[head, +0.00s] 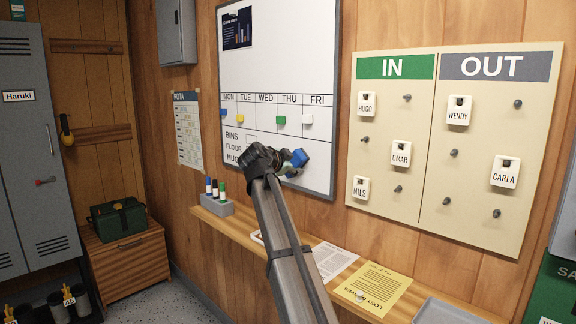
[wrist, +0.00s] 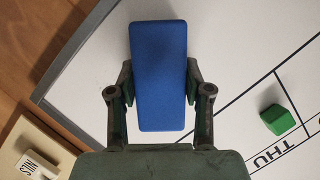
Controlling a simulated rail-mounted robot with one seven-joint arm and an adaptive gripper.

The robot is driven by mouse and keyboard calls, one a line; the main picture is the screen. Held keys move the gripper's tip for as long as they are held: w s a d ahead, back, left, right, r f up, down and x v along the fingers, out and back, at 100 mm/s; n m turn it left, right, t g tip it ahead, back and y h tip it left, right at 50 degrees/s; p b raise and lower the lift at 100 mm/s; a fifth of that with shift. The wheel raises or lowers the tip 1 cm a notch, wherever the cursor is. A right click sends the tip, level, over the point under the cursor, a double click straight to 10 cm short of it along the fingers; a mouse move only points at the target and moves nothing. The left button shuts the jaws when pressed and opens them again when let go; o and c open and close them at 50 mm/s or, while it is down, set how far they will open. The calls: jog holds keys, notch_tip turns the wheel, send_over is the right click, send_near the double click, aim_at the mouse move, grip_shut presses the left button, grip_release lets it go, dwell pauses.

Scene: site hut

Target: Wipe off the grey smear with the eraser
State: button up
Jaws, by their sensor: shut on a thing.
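The whiteboard (head: 285,60) hangs on the wooden wall, with a weekday grid and a short list headed BINS. My gripper (head: 286,160) is in front of its lower right part and is shut on the blue eraser (head: 299,158). The wrist view shows the eraser (wrist: 158,70) between both fingers, with the board (wrist: 235,50) behind it. I cannot tell whether the eraser touches the board. I see no grey smear in either view; the gripper and eraser hide part of the lower board.
Several small magnets, one green (head: 280,120), sit on the weekday grid. Below, a wooden ledge (head: 237,226) holds a marker holder (head: 216,205) and papers. The IN/OUT board (head: 438,200) with hanging name tags is at right. A poster (head: 187,130) hangs left.

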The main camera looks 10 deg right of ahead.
aim_at(314, 169)
jog(key=shift+s+d, duration=0.7)
jog(key=shift+s, duration=0.4)
jog(key=shift+s+d, duration=0.75)
jog(key=shift+s, duration=0.3)
jog(key=shift+s+d, duration=0.7)
jog(key=shift+s, duration=0.4)
jog(key=shift+f+b, duration=0.1)
jog(key=shift+b, duration=0.35)
jog(key=shift+w, duration=0.15)
jog(key=w+a+b, duration=0.5)
jog(key=w+a, duration=0.3)
jog(key=w, duration=0.3)
jog(key=shift+w+b, duration=0.3)
jog(key=shift+s, duration=0.1)
jog(key=shift+s+a+b, duration=0.15)
jog(key=shift+s+a, duration=0.35)
jog(key=shift+a, duration=0.3)
jog(key=shift+s+a+b, duration=0.1)
jog(key=shift+s+a, duration=0.45)
jog(key=shift+a, duration=0.3)
jog(key=shift+s+a+b, duration=0.15)
jog(key=shift+s+a, duration=0.35)
jog(key=shift+a, duration=0.3)
jog(key=shift+s+a, duration=0.45)
jog(key=shift+a, duration=0.2)
jog(key=shift+s+a, duration=0.4)
jog(key=shift+a, duration=0.2)
